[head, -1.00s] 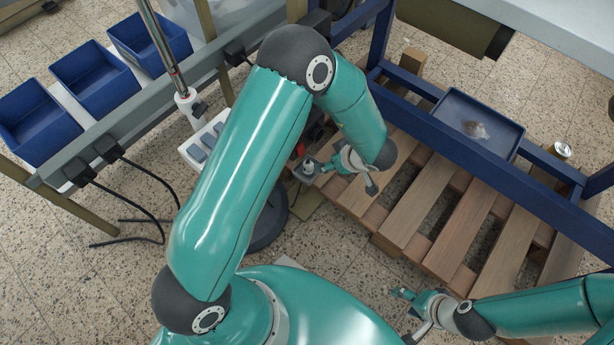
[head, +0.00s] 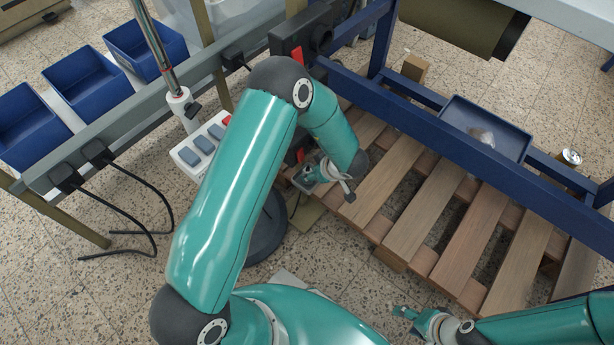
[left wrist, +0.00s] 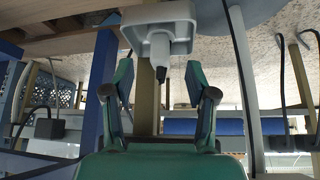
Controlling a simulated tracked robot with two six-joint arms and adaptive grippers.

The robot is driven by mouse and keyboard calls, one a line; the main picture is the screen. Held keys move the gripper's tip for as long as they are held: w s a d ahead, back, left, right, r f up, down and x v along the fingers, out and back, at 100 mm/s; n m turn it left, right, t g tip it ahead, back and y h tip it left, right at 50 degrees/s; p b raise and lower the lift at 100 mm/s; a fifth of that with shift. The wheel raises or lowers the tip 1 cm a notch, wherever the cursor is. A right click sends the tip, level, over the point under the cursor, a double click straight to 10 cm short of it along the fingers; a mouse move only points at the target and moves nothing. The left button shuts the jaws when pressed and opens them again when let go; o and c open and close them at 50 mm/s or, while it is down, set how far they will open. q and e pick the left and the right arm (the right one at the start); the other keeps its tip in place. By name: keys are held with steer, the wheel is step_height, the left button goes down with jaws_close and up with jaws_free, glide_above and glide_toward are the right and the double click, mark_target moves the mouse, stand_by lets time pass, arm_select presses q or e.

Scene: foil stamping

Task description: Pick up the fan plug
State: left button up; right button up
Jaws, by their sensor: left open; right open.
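Two black plugs, one (head: 66,178) left of the other (head: 97,152), sit on the grey rail at left, with black cords to the floor. Another black plug (head: 236,62) sits farther along the rail. I cannot tell which is the fan's. My left gripper (head: 318,176) is over the pallet's left end, small and partly hidden by its arm. In the left wrist view its fingers (left wrist: 162,95) are open, with a pale grey housing with a dark tip (left wrist: 160,40) seen between and beyond them; I cannot identify it. My right gripper (head: 408,318) is open at the bottom, apart from the plugs.
Blue bins (head: 88,80) line the left. A wooden pallet (head: 400,196) and blue frame (head: 450,143) fill the right. A blue tray (head: 514,145) stands behind. Speckled floor lies open at lower left.

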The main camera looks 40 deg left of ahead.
arm_select(q)
steer(key=b+x, duration=0.2)
steer(key=x, duration=0.2)
steer(key=shift+a+f, duration=0.1)
steer(key=shift+f, duration=0.05)
jaws_close()
